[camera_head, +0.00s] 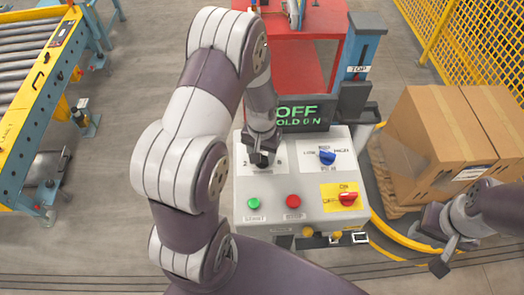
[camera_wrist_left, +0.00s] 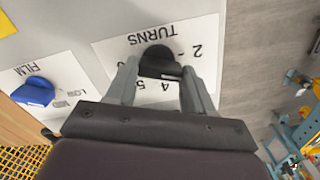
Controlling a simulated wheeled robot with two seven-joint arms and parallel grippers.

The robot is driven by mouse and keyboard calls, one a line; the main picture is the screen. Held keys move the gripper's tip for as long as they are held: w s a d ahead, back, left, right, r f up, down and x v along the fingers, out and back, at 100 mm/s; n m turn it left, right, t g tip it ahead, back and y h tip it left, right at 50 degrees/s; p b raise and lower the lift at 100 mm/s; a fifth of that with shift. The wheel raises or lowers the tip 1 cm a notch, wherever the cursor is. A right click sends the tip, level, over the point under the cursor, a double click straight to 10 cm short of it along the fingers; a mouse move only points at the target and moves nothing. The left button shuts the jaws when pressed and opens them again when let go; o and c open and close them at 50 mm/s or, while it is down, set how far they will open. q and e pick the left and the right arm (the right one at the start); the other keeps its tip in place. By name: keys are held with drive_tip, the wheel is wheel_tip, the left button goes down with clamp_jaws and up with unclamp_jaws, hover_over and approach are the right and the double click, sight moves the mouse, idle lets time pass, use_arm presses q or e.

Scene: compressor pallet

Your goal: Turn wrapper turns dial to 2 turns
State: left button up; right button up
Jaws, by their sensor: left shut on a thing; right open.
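The control panel (camera_head: 320,180) is a light grey box in the middle of the head view. The black turns dial (camera_wrist_left: 157,62) sits on a white plate (camera_wrist_left: 190,38) marked TURNS, with 2, 4 and 5 legible in the left wrist view. My left gripper (camera_wrist_left: 158,72) is shut on this dial, a finger on each side. In the head view the left gripper (camera_head: 261,158) covers most of the dial, and the dial's pointer setting cannot be read. My right gripper (camera_head: 437,252) is open and empty, right of the panel.
The panel also has a blue film knob (camera_head: 327,157), a green button (camera_head: 253,203), a red button (camera_head: 293,201) and a red switch (camera_head: 347,198). Cardboard boxes (camera_head: 450,140) stand at the right, a roller conveyor (camera_head: 30,80) at the left.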

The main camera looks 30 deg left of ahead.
use_arm(q)
drive_tip(key=shift+s+n, duration=0.15)
drive_tip(key=shift+n, duration=2.15)
drive_tip(key=o, duration=1)
drive_tip(key=shift+o, duration=0.2)
drive_tip(key=shift+r, duration=0.2)
wheel_tip(320, 180, up, 12)
drive_tip(key=b, duration=0.2)
drive_tip(key=shift+r, duration=0.15)
